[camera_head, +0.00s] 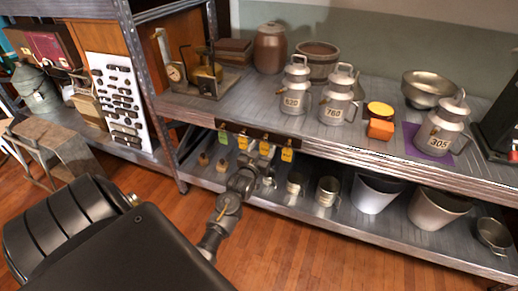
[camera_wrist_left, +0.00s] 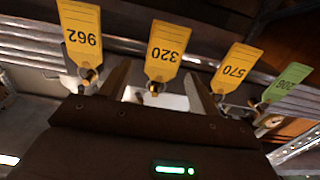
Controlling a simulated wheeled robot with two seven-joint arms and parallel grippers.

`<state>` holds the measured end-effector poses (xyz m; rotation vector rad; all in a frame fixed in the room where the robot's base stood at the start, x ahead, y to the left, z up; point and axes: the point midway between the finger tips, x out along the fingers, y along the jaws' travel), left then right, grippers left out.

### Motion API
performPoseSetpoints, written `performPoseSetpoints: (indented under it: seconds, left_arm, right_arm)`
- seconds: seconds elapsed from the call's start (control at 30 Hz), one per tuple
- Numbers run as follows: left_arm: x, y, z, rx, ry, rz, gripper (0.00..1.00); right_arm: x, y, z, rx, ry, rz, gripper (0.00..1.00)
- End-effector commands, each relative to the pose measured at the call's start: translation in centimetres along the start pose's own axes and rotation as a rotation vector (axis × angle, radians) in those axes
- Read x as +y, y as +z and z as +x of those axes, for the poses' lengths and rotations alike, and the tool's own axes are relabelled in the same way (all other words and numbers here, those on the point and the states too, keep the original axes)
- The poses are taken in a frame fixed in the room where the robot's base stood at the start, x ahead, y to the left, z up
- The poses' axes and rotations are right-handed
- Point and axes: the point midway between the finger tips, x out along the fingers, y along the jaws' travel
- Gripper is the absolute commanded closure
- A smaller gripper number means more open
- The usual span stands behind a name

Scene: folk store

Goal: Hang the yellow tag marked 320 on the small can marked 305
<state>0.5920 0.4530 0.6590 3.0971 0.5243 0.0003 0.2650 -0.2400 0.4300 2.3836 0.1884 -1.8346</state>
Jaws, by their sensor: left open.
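The yellow tag marked 320 (camera_wrist_left: 168,50) hangs in a row of tags under the upper shelf's front edge. It also shows in the head view (camera_head: 265,149), its number too small to read there. My left gripper (camera_wrist_left: 158,88) is open and empty, just below the tags in the head view (camera_head: 250,174). In the wrist view its fingers stand either side of the 320 tag's hook end, apart from it. The small metal can marked 305 (camera_head: 439,127) stands upright on a purple mat (camera_head: 428,149) at the upper shelf's right. My right gripper is not in view.
Yellow tags 962 (camera_wrist_left: 82,35) and 570 (camera_wrist_left: 236,68) and a green tag (camera_wrist_left: 287,82) hang beside it. Buckets (camera_head: 376,192) stand below.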

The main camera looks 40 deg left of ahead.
Motion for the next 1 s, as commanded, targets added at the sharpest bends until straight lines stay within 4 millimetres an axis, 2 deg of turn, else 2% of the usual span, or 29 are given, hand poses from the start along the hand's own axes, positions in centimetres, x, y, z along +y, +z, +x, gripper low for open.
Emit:
performPoseSetpoints:
  seconds: [0.3, 0.67, 1.0]
  left_arm:
    - [-0.03, 0.03, 0.19, -0.001, 0.0, 0.0, 0.4]
    - [-0.02, 0.02, 0.18, -0.001, 0.0, 0.0, 0.86]
    - [-0.03, -0.31, 0.18, -0.001, 0.0, 0.0, 0.86]
  right_arm:
    - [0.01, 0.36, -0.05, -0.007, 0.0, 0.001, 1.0]
    - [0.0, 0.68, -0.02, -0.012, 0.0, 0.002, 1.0]
    - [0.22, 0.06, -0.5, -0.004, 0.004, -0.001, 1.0]
